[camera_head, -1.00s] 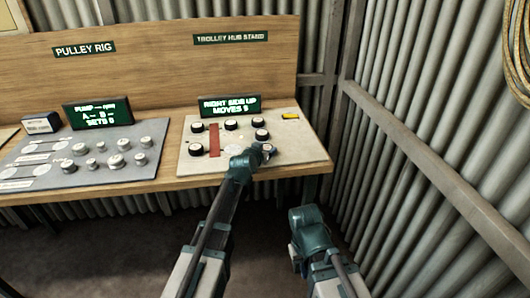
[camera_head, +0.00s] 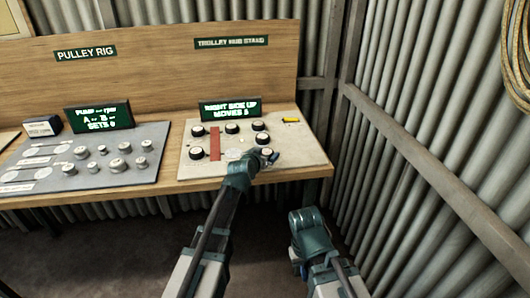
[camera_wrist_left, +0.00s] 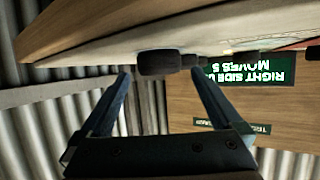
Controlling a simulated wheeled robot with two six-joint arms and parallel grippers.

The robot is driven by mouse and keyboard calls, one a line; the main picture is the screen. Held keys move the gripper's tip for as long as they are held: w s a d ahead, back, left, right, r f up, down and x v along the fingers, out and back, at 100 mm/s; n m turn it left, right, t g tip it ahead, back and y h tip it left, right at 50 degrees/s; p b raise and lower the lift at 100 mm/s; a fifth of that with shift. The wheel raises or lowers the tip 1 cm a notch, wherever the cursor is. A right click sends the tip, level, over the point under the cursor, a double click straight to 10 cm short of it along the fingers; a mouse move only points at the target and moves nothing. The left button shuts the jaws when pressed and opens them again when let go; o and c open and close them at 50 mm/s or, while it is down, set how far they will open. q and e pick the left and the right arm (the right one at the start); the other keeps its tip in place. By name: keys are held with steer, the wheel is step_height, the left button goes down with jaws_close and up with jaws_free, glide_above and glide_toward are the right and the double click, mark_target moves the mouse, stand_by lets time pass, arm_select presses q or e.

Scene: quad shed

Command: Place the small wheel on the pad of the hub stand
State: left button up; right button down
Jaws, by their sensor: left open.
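The trolley hub stand is a pale board (camera_head: 285,146) on the bench, with several black wheels with pale tops. They look alike in size in the head view, so I cannot tell which is the small wheel. A pale round disc (camera_head: 233,154), perhaps the pad, lies near the board's front. My left gripper (camera_head: 262,158) is low at the front right of the board, beside a black wheel (camera_head: 267,152). In the left wrist view its open fingers (camera_wrist_left: 159,72) point at a dark wheel (camera_wrist_left: 157,62) lying between the tips. My right gripper (camera_head: 298,264) hangs in front of the bench, its jaws unclear.
A red strip (camera_head: 214,143) and a yellow item (camera_head: 290,121) are on the board. A green sign (camera_head: 230,110) stands behind it. The grey pulley rig board (camera_head: 90,165) with several metal knobs is to the left. A corrugated wall (camera_head: 430,150) closes the right side.

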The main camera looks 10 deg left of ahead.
arm_select(q)
steer(key=p+v, duration=0.3)
steer(key=v, duration=0.7)
steer(key=shift+s+r, duration=0.15)
steer(key=s+a+f+n+g+y, duration=0.1)
steer(key=s+a+f+g, duration=0.1)
steer(key=s+f+g, duration=0.65)
steer(key=s+a+f+n+g+y, duration=0.1)
steer(key=s+a+f+g, duration=0.3)
steer(key=s, duration=0.8)
steer(key=s+d+r+m+y+p, duration=0.1)
steer(key=s+d+r+p, duration=0.2)
steer(key=d, duration=0.3)
steer(key=s+d+r+m+g+y+p, duration=0.1)
steer(key=s+d+r+m+p, duration=0.1)
steer(key=d, duration=0.4)
steer(key=s+r+p, duration=0.1)
steer(key=p, duration=0.1)
steer(key=shift+s+r+m+p, duration=0.2)
steer(key=shift+s+m+p, duration=0.1)
steer(key=shift+s+p, duration=0.1)
